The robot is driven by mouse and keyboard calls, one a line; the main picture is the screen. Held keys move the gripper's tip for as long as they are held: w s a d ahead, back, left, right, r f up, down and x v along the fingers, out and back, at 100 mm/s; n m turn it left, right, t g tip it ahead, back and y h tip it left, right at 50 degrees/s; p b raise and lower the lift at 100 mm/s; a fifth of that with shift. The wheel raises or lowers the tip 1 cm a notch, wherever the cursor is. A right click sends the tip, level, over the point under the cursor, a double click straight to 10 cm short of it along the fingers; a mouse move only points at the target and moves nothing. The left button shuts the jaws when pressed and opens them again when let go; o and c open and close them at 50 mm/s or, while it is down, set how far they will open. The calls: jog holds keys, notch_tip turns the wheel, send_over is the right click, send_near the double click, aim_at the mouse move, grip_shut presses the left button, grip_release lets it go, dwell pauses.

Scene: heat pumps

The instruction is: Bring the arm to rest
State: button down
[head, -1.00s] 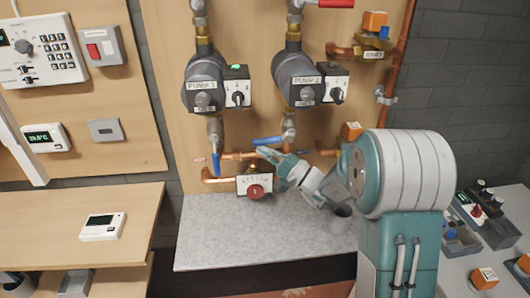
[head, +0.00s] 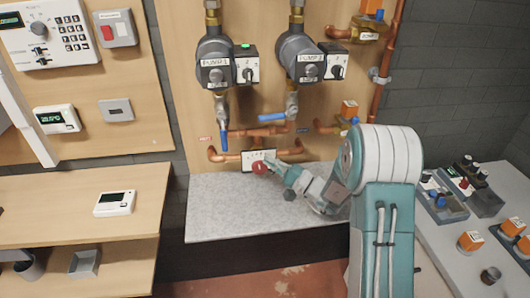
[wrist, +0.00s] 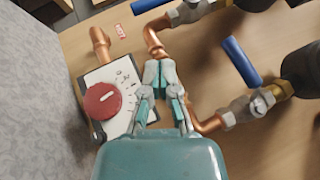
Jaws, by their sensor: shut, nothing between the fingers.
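My gripper (head: 275,166) is at the end of my teal and white arm, low in front of the pipe board. In the head view its tips are just right of the red knob (head: 259,167) on a white dial plate (head: 247,156). In the wrist view the gripper (wrist: 160,75) points ahead with its fingers together and nothing held. The exact gap in depth cannot be told.
Copper pipes (head: 228,155) and blue valve handles (head: 222,137) are close around the gripper. Pump 1 (head: 214,65) and pump 2 (head: 300,58) hang above. A grey speckled shelf (head: 235,210) below is clear. A bench with valve parts (head: 470,240) stands at right.

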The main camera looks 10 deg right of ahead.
jog(key=shift+s+d+f, duration=0.1)
jog(key=shift+d+f, duration=0.1)
jog(key=shift+d, duration=0.55)
jog(key=shift+a, duration=0.1)
jog(key=s+a+r+n+g+h, duration=0.2)
jog(key=s+a+n+g, duration=0.15)
jog(key=s, duration=0.25)
jog(key=s+a+r+n+g+h, duration=0.1)
jog(key=s+a+r+n+g, duration=0.1)
jog(key=s+g, duration=0.35)
jog(key=s+a+r+n+g+h, duration=0.2)
jog(key=s+a+r+g, duration=0.1)
jog(key=s, duration=0.4)
jog(key=s+d+r+n+t+h, duration=0.1)
jog(key=s+d+t+h, duration=0.4)
jog(key=s+d+h, duration=0.7)
jog(key=shift+s+d+r+n+h, duration=0.25)
jog(key=shift+s+r+n+h, duration=0.15)
jog(key=shift+s+n, duration=0.35)
